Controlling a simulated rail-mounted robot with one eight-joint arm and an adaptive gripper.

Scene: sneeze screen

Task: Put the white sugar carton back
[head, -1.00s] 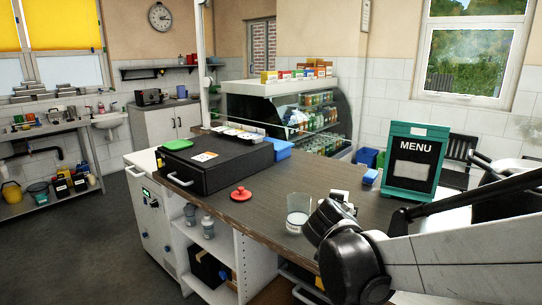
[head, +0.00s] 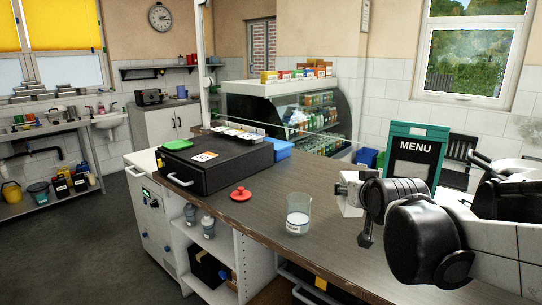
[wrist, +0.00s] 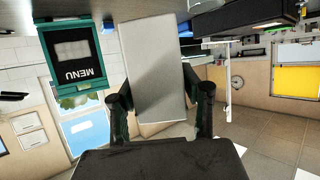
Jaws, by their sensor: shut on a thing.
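My gripper (head: 366,196) is shut on the white sugar carton (head: 347,195), above the right part of the wooden counter in the head view. The gripper and arm hide part of the carton there. In the wrist view the carton (wrist: 154,70) is a plain white box, slightly tilted, with my gripper's fingers (wrist: 161,95) on its two sides. A glass jar (head: 298,214) with white contents and a label stands on the counter left of the carton. A red lid (head: 240,193) with a knob lies farther left.
A black case (head: 218,172) stands on the counter's left part. A green-framed menu board (head: 415,155) stands behind my arm; it shows upside down in the wrist view (wrist: 75,60). The wooden counter (head: 270,240) is clear around the jar. Open shelves lie below its front.

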